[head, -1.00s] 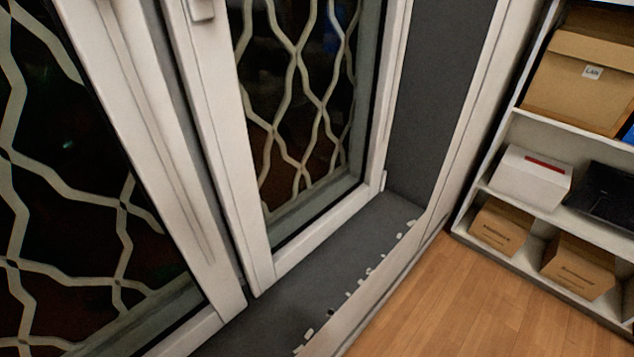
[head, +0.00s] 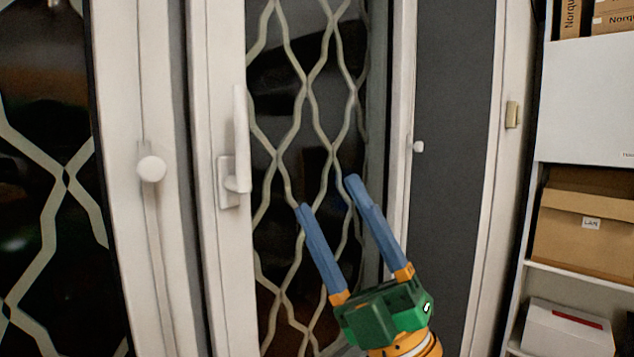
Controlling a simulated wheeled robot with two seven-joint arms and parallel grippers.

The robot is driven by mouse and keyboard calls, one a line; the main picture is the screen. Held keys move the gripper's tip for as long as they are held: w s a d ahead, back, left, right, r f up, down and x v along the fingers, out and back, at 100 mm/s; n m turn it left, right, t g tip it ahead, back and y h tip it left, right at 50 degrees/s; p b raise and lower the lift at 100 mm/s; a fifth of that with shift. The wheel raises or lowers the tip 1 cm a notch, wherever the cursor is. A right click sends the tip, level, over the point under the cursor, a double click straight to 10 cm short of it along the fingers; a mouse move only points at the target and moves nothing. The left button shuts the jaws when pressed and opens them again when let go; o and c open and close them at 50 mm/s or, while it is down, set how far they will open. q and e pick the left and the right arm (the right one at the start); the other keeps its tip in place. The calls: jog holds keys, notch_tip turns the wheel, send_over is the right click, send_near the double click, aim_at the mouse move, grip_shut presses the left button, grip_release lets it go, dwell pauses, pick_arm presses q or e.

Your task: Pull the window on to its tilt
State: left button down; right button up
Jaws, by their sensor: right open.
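The window sash (head: 208,110) has a white frame and dark glass, with a pale wavy grille showing at the pane. Its white handle (head: 241,140) is on the left stile, with the grip pointing up from its base plate. My right gripper (head: 328,193) has two blue fingers and a green body. It is open and empty, in front of the glass, to the right of and a little below the handle, apart from it. My left gripper is not in view.
A second window frame (head: 120,200) with a round white knob (head: 151,169) stands at the left. A dark grey reveal (head: 450,150) is right of the sash. A white shelf unit (head: 585,100) with a cardboard box (head: 585,225) stands at the far right.

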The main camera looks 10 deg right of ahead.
jog(key=s+a+r+n+g+y, duration=0.25)
jog(key=s+a+n+g, duration=0.2)
jog(key=n+g, duration=0.6)
jog(key=s+a+r+n+g+y, duration=0.2)
jog(key=s+a+n+g+y, duration=0.3)
jog(key=n+g, duration=0.6)
jog(key=m+t+h, duration=0.2)
jog(key=t+h, duration=1.2)
jog(key=h, duration=0.2)
send_near(245, 130)
jog(key=p+x, duration=0.5)
jog(key=x, duration=0.5)
jog(key=shift+w+a+r+p, duration=0.1)
jog(key=shift+w+r+p, duration=0.05)
jog(key=shift+p, duration=0.15)
jog(key=shift+w+a, duration=0.2)
jog(key=shift+w, duration=0.1)
grip_shut()
